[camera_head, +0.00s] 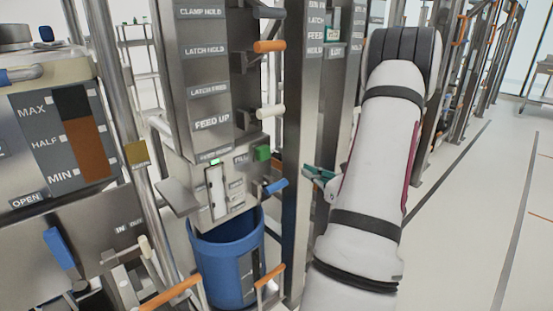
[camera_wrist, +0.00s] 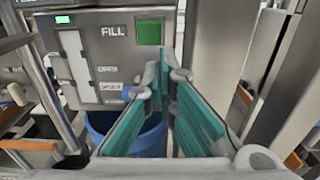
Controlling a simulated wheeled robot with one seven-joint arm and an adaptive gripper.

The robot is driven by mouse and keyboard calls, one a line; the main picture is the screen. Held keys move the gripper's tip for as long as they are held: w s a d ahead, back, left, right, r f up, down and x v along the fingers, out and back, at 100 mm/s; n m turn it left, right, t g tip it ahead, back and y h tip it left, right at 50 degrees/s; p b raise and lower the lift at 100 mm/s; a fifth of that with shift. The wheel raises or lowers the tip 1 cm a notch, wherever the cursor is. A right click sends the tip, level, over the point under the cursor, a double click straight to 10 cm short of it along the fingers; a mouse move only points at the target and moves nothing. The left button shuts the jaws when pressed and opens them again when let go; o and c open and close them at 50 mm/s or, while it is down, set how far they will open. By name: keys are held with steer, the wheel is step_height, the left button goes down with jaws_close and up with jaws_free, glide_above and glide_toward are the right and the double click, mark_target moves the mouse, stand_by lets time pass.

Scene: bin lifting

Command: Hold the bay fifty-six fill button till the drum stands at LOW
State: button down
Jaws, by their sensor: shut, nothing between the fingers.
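The green FILL button (camera_head: 262,153) is on a steel panel above the blue drum (camera_head: 205,262); the button also shows in the wrist view (camera_wrist: 149,32), right of the word FILL. No bay number is readable.
A steel post (camera_head: 297,130) stands right of the panel near my gripper. A blue-tipped lever (camera_head: 276,186) juts out below the button, with orange (camera_head: 270,46) and white (camera_head: 271,111) handles above. A small green lamp (camera_wrist: 64,19) is lit. Open floor (camera_head: 460,220) is at right.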

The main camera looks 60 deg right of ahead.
mark_target(270, 153)
steer(key=b+x, duration=0.3)
steer(key=x, duration=1.1)
steer(key=shift+r, duration=0.1)
steer(key=shift+w, duration=0.1)
